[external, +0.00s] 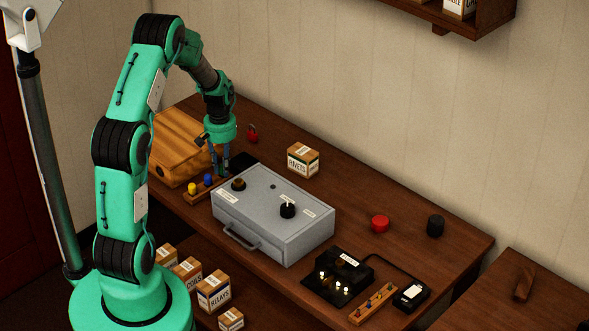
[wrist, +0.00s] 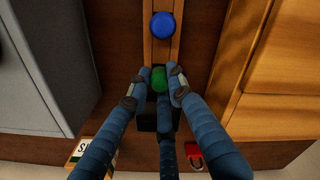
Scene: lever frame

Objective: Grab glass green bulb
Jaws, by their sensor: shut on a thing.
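The green glass bulb (wrist: 159,79) sits between my fingertips in the wrist view, at the end of the wooden rack (wrist: 176,55). My gripper (wrist: 155,88) is shut on it, with blue fingers on both sides and a third below. In the external view my gripper (external: 221,170) points down at the rack's far end, behind the grey case; the green bulb is hard to make out there. I cannot tell whether the bulb is still seated in the rack.
A blue bulb (external: 208,179) and a yellow bulb (external: 192,188) stand in the rack. The grey case (external: 270,222) is close on one side, the wooden box (external: 178,150) on the other. A red padlock (external: 252,134) and a rivets box (external: 303,161) lie behind.

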